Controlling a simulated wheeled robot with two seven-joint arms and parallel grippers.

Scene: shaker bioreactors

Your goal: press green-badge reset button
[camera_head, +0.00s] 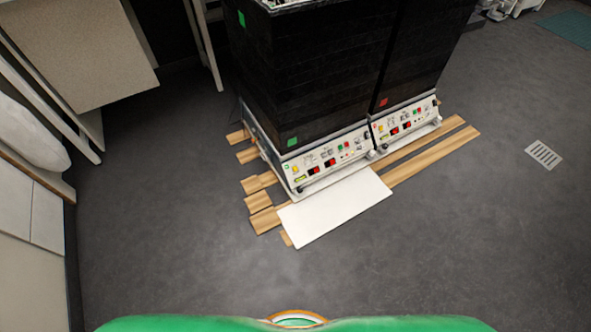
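Two black shaker bioreactors stand side by side ahead of me, each with a white control panel at its base. The left bioreactor (310,85) carries a green badge (292,142) low on its front, and another green square (241,18) shows higher on its side. Its control panel (325,164) has small red, green and yellow buttons and displays; which one is the reset button is too small to tell. The right bioreactor (425,50) carries a red badge (383,102) above its own panel (405,122). Neither of my grippers is in view.
The bioreactors stand on wooden slats (430,155) that stick out past them. A white board (335,207) lies in front of the left panel. A table (85,50) is at the upper left. A floor drain (543,154) is at the right. The grey floor nearer me is clear.

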